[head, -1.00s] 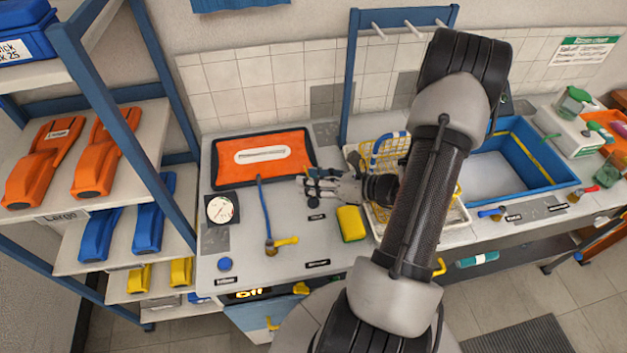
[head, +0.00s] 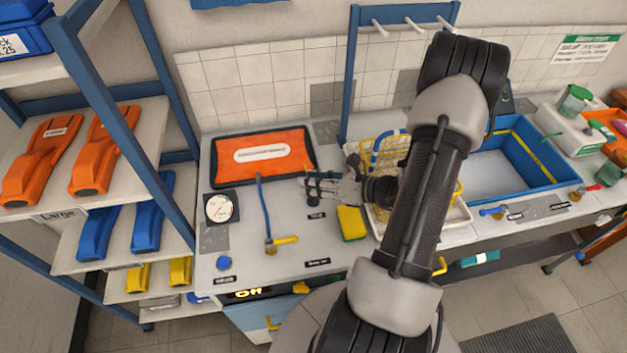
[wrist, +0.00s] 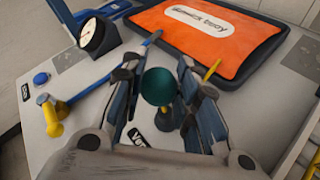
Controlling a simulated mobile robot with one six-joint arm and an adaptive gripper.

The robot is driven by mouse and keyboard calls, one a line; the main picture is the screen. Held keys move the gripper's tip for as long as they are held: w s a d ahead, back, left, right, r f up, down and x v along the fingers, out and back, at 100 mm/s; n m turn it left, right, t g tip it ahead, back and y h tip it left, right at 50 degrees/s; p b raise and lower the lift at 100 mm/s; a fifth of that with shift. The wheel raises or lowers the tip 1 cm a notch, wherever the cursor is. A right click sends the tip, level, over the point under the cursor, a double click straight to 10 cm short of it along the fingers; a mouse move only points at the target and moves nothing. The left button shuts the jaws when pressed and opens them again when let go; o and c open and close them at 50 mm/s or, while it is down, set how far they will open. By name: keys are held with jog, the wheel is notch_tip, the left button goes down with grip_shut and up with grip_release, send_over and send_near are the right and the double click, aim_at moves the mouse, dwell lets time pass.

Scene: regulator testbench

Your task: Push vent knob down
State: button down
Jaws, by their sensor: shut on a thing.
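The vent knob is a round dark teal knob (wrist: 158,87) on a short dark stem in the wrist view. It rises from the pale bench top, with a small dark label beside its foot. My gripper (wrist: 160,92) has one finger on each side of the knob and is shut on it. In the head view my gripper (head: 318,188) is over the bench in front of the orange pouch; the knob is small and partly hidden by the fingers there.
A blue hose with a yellow-handled valve (head: 283,240), a round gauge (head: 219,208) and a blue button (head: 224,263) lie to the left. The orange pouch (head: 290,170) is behind. A yellow sponge (head: 351,223) and a yellow wire rack (head: 383,150) stand to the right.

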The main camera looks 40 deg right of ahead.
jog(key=shift+f+b, duration=0.3)
jog(key=shift+f, duration=0.65)
jog(key=shift+s+a, duration=0.1)
jog(key=c, duration=1.2)
grip_release()
jog(key=shift+r, duration=0.1)
notch_tip(320, 180, up, 10)
